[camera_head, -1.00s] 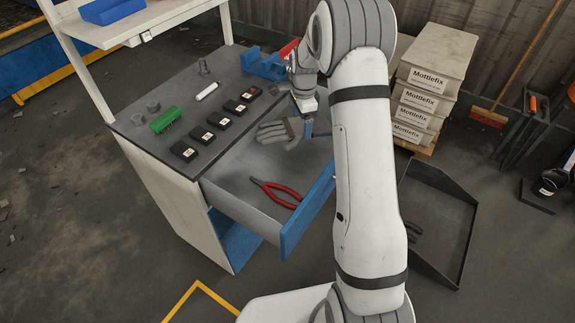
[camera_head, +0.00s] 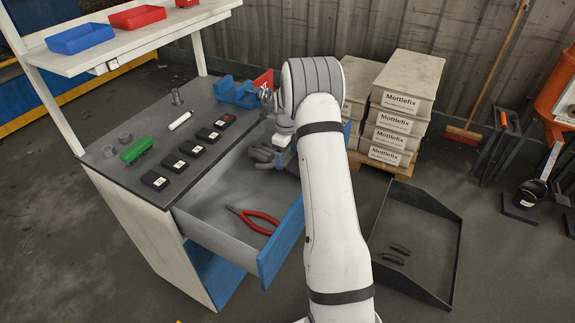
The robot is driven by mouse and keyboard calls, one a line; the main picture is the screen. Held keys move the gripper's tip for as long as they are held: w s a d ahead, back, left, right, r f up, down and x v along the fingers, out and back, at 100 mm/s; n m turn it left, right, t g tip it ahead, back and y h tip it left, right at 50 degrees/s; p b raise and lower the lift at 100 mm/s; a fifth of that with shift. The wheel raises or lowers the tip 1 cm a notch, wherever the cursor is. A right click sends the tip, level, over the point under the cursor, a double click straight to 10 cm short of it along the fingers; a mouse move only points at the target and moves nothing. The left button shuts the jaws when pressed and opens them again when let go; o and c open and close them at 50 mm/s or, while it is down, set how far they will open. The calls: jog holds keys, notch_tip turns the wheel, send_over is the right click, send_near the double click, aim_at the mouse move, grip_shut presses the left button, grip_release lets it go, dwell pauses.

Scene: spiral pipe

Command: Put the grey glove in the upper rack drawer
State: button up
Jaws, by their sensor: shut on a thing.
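The grey glove (camera_head: 263,155) is at the far right end of the open bench drawer (camera_head: 282,242), partly hidden by my arm. My gripper (camera_head: 282,148) is over that end of the drawer, shut on the glove; its fingertips are mostly hidden. I cannot tell whether the glove touches the drawer floor. The drawer has a blue front and stands pulled out under the dark bench top. I cannot tell which drawer in view is the upper rack drawer.
Red-handled pliers (camera_head: 255,220) lie in the drawer. Stacked Mottlefix boxes (camera_head: 400,100) stand behind my arm. A dark tray (camera_head: 415,225) lies on the floor at right.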

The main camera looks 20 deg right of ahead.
aim_at(287, 157)
jog(key=shift+f, duration=1.9)
jog(key=shift+f, duration=0.2)
jog(key=o, duration=0.9)
